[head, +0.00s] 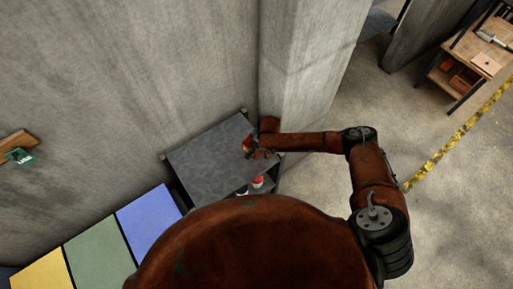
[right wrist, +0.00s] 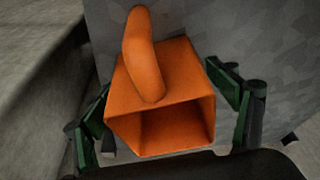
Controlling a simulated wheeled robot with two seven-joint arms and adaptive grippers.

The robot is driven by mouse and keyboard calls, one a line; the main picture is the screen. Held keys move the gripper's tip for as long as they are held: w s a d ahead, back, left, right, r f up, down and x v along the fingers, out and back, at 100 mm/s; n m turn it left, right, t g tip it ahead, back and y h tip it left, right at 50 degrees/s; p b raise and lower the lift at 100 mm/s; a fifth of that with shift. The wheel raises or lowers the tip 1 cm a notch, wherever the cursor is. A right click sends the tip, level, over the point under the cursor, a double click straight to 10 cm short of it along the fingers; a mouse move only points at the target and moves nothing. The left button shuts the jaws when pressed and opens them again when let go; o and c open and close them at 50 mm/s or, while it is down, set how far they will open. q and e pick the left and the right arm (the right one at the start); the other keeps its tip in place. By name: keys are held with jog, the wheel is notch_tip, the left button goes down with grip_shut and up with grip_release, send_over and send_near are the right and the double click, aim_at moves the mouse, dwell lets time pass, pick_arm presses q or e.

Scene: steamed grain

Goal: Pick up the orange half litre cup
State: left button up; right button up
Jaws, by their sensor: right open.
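The orange cup (right wrist: 165,75) fills the middle of the right wrist view. It is box-shaped, with its open mouth toward the camera and a curved handle on top. My right gripper (right wrist: 158,105) is open, with one green-padded finger on each side of the cup. A gap shows on the right side; on the left I cannot tell whether the finger touches. In the head view my right gripper (head: 259,152) is over the grey table (head: 205,155), too small there to separate the cup clearly. My left gripper is not in view.
A small red and white object (head: 258,181) is near the table's front edge. A concrete wall (head: 130,80) and a pillar (head: 305,60) stand close behind the table. Coloured panels (head: 95,240) lie to the left. Open floor (head: 450,190) is at the right.

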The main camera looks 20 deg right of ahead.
jog(key=shift+c, duration=0.5)
jog(key=c, duration=1.1)
jog(key=shift+c, duration=0.3)
jog(key=shift+r, duration=0.1)
